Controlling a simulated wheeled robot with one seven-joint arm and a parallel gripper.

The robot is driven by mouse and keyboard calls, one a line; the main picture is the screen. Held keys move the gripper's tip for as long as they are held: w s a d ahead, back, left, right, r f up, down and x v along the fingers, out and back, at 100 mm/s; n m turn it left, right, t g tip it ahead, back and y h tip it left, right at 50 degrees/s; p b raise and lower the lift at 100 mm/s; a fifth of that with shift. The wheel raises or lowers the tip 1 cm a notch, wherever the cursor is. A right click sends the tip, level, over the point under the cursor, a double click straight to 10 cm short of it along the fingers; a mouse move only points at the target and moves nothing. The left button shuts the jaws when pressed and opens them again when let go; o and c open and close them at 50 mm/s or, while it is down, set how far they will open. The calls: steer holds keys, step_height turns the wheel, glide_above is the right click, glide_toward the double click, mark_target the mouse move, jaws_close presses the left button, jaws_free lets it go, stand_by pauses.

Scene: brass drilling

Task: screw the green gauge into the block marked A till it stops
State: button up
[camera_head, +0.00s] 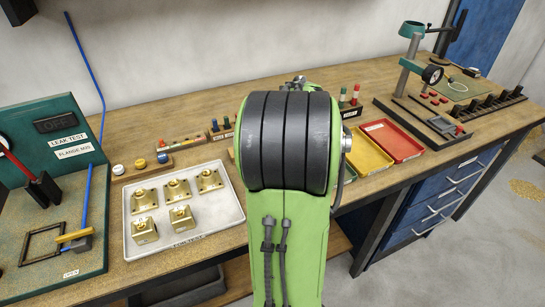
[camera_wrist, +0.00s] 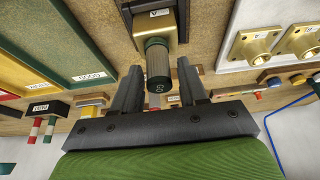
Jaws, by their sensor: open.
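In the wrist view, the green gauge (camera_wrist: 158,62) has a green collar and a grey knurled grip with a "GO" mark on its end. Its collar end meets the brass block marked A (camera_wrist: 150,24), and the two look in line. How deep the gauge sits in the block cannot be told. My gripper (camera_wrist: 159,70) is open, with one dark finger on each side of the gauge's grip and visible gaps between. In the head view my arm hides the gauge, the block and the gripper.
A white tray (camera_head: 133,238) with several brass fittings stands left of my arm. A leak test stand (camera_head: 90,262) is at far left. Yellow (camera_head: 364,157) and red (camera_head: 398,142) trays lie right of my arm, with a gauge stand (camera_head: 408,70) beyond. Pegs in racks stand behind my arm.

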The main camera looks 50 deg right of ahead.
steer(key=n+y, duration=0.1)
steer(key=n, duration=0.2)
steer(key=shift+s+d, duration=0.1)
steer(key=n+y+p, duration=0.1)
steer(key=n, duration=0.1)
steer(key=n+y+p, duration=0.1)
steer(key=n, duration=0.2)
steer(key=shift+r+t, duration=0.15)
steer(key=shift+t, duration=0.15)
steer(key=n+y+p, duration=0.1)
steer(key=n+p, duration=0.1)
steer(key=n, duration=0.2)
steer(key=shift+n+y, duration=0.3)
steer(key=shift+y, duration=0.1)
